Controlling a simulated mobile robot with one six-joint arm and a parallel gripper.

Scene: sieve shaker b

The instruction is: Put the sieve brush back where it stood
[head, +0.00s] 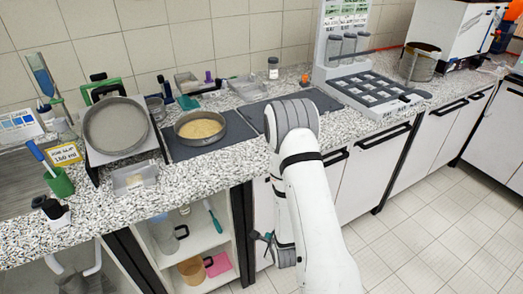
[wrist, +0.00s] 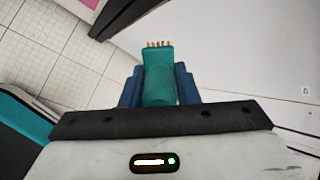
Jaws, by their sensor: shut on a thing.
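In the wrist view the sieve brush (wrist: 158,82) has a teal handle and head with short tan bristles at its far end. My gripper (wrist: 159,88) is shut on it, with one blue finger on each side, and the bristle end points away from the palm. Tiled floor and a white cabinet front show beyond it, so it is held in front of the cabinets, clear of any surface. In the head view my white arm reaches down in front of the counter and hides most of the hand; a small dark and teal part shows at its left.
The speckled counter (head: 120,222) holds a round sieve pan (head: 116,126), a pan of sand (head: 200,130), a green cup (head: 60,183) with a blue-handled tool, and a slotted rack (head: 373,92). Below, an open shelf (head: 205,240) holds a jug, a beaker and a pink pad (head: 218,264).

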